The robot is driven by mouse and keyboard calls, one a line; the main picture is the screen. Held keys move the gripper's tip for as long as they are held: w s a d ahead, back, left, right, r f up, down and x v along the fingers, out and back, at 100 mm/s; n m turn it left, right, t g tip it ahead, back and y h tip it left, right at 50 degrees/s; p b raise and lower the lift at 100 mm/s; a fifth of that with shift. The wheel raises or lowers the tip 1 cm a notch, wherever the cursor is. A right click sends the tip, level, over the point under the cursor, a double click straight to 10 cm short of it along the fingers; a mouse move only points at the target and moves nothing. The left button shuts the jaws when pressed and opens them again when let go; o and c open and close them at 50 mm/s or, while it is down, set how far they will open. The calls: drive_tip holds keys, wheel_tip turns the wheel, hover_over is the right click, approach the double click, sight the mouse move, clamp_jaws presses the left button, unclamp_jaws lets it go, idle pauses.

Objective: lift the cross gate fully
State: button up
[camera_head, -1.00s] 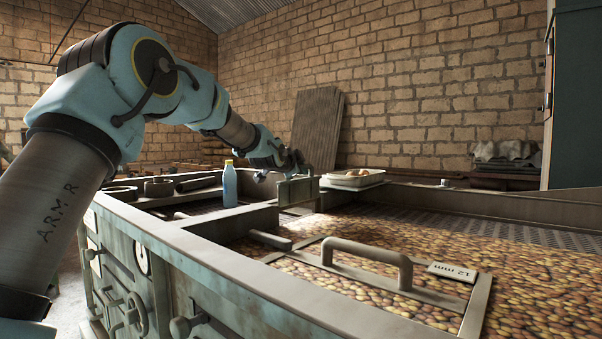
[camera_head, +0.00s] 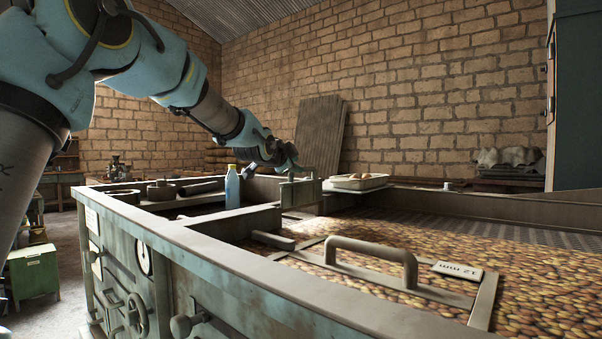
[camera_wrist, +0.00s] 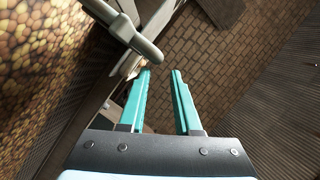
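The cross gate (camera_head: 301,194) is a small grey-green plate standing upright across the trough, at the inner end of the dividing wall. In the wrist view a grey bar with a rounded end (camera_wrist: 135,38), which looks like its handle, lies just beyond my fingertips. My gripper (camera_head: 284,163) is above and beside the gate; its fingers are hard to make out from the head. In the wrist view my gripper (camera_wrist: 161,74) has two teal fingers apart with nothing between them. The bar is ahead and to the left, not between the fingers.
A sieve frame with a large handle (camera_head: 372,250) and a "12 mm" tag (camera_head: 457,270) lies on brown nuts or beans. A blue bottle (camera_head: 232,187) stands left of the gate. A shallow tray (camera_head: 358,181) sits behind it. Air above the trough is clear.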

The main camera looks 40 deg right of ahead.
drive_tip(key=shift+v, duration=1.85)
